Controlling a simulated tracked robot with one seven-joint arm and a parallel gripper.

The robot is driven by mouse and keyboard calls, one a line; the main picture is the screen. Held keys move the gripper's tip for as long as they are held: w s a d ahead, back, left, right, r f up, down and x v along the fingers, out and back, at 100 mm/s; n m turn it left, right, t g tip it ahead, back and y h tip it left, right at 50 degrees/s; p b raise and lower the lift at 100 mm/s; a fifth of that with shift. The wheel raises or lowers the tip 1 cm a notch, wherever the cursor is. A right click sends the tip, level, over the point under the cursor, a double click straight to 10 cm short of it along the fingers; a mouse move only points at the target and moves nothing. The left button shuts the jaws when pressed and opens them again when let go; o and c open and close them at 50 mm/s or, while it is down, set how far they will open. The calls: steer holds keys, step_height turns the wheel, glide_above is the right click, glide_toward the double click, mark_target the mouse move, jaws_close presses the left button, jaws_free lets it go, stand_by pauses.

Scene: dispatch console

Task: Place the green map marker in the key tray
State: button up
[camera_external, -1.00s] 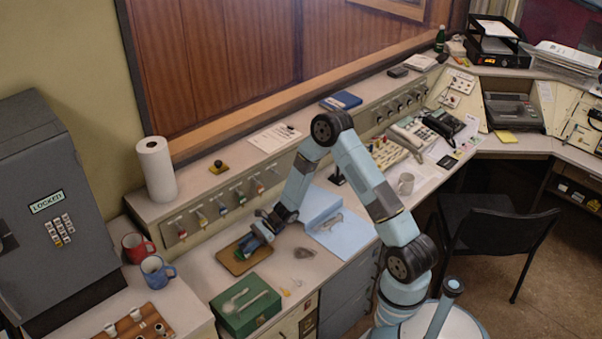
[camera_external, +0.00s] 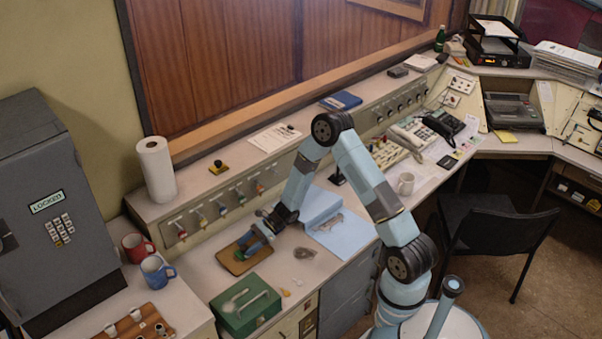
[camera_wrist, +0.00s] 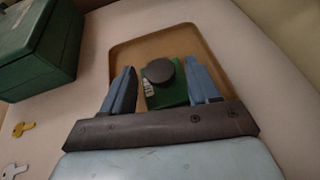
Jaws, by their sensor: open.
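The green map marker (camera_wrist: 178,96), a green block with a dark round knob, is in the wrist view between my fingers. It appears to rest on the floor of the brown key tray (camera_wrist: 128,48). My gripper (camera_wrist: 160,72) is open, with one finger on each side of the marker and visible gaps beside it. In the external view my gripper (camera_external: 256,238) is low over the key tray (camera_external: 236,267), and the marker is mostly hidden there by the fingers.
A green box (camera_external: 240,312) stands in front of the tray. Small keys (camera_wrist: 22,129) lie on the desk beside it. A blue folder (camera_external: 345,240) lies right of the gripper. Red (camera_external: 137,246) and blue (camera_external: 154,272) mugs stand to the left.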

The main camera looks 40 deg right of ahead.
steer(key=v, duration=1.1)
steer(key=shift+s+d+r, duration=0.1)
steer(key=shift+d+r, duration=0.05)
steer(key=shift+d, duration=0.15)
steer(key=s+d+r+n+g+h, duration=0.1)
steer(key=s+r+n+h, duration=0.2)
steer(key=s+r+n, duration=0.55)
steer(key=s+d+r+n+g+h, duration=0.1)
steer(key=s+d+r+n+h, duration=0.3)
steer(key=r, duration=0.7)
steer(key=s+d+r+n+t+h, duration=0.3)
steer(key=s+d+r, duration=0.1)
steer(key=s+r, duration=0.3)
steer(key=s+d+r+n+t+h, duration=0.2)
steer(key=s+r, duration=0.5)
steer(key=s, duration=0.5)
steer(key=d+n+h, duration=0.1)
steer(key=d+n, duration=0.1)
steer(key=shift+s+d+t, duration=0.25)
steer(key=shift+s+t, duration=0.05)
steer(key=shift+t, duration=0.1)
